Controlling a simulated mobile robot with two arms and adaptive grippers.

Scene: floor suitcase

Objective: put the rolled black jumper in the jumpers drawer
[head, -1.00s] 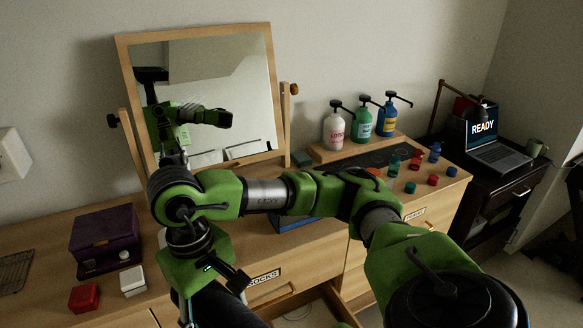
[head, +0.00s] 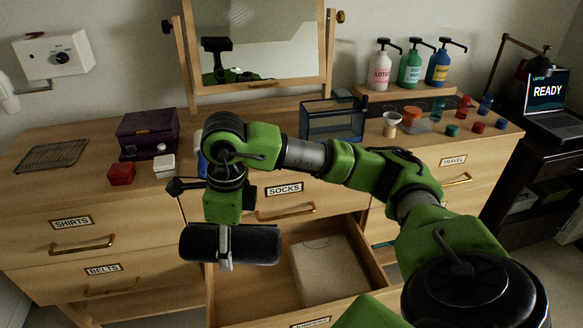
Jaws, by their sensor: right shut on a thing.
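The rolled black jumper (head: 262,244) is a dark sideways roll. My right gripper (head: 225,250) is shut around its middle and holds it up in the air. In the picture the roll overlaps the left part of the open jumpers drawer (head: 374,270), which is pulled out low in the middle of the dresser. The drawer's label shows only in part at the bottom edge. A flat beige thing (head: 325,270) lies in the drawer. The roll and arm hide the drawer's left back part. My left gripper is not in view.
The closed socks drawer (head: 325,203) is above the open one. On the dresser top are a purple box (head: 148,134), a red block (head: 121,174), a blue open-topped bin (head: 333,121), pump bottles (head: 410,68) and a mirror (head: 265,35). The drawer's front right floor looks free.

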